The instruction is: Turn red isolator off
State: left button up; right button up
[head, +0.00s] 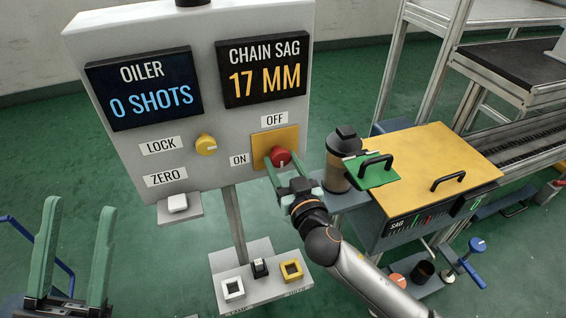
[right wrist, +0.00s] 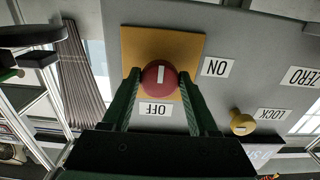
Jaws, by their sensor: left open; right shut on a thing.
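The red isolator knob (head: 281,156) sits on a yellow plate (head: 262,145) on the grey panel. It also shows in the right wrist view (right wrist: 158,80), where the panel appears upside down. Its white mark there lies in line with the OFF label (right wrist: 156,109), and the ON label (right wrist: 216,67) is off to one side. My right gripper (head: 283,166) is shut on the red knob, one finger on each side. My left gripper (head: 79,206) is open and empty at the lower left, away from the panel.
A yellow LOCK knob (head: 206,144) and a white ZERO button (head: 177,203) are on the same panel. A dark-lidded cup (head: 340,160) and a yellow-topped SAG unit (head: 430,160) stand close to the right of my right gripper. A low switch box (head: 262,279) is below.

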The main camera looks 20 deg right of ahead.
jog(key=shift+c, duration=1.1)
pick_arm(q)
jog(key=shift+r, duration=0.1)
pick_arm(e)
jog(key=n+p, duration=0.1)
jog(key=n, duration=0.3)
jog(key=shift+r+n+p, duration=0.15)
jog(key=shift+n+p, duration=0.15)
jog(key=shift+p, duration=0.05)
jog(key=n+p, duration=0.1)
jog(key=n, duration=0.4)
jog(key=shift+d+r+p, duration=0.1)
jog(key=shift+p, duration=0.3)
jog(key=shift+n, duration=0.7)
jog(key=n+p, duration=0.2)
jog(key=n, duration=0.3)
jog(key=shift+n, duration=0.3)
pick_arm(q)
jog(key=w+a+f+n+g+y, duration=0.1)
jog(key=w+f+n+y, duration=0.4)
jog(key=w+f+y, duration=0.1)
jog(key=shift+w+a+f+n+g+y, duration=0.15)
jog(key=shift+a+f+n+g+y, duration=0.2)
jog(key=shift+f+y, duration=0.55)
pick_arm(e)
jog(key=shift+n, duration=0.8)
pick_arm(q)
jog(key=shift+d+r, duration=0.1)
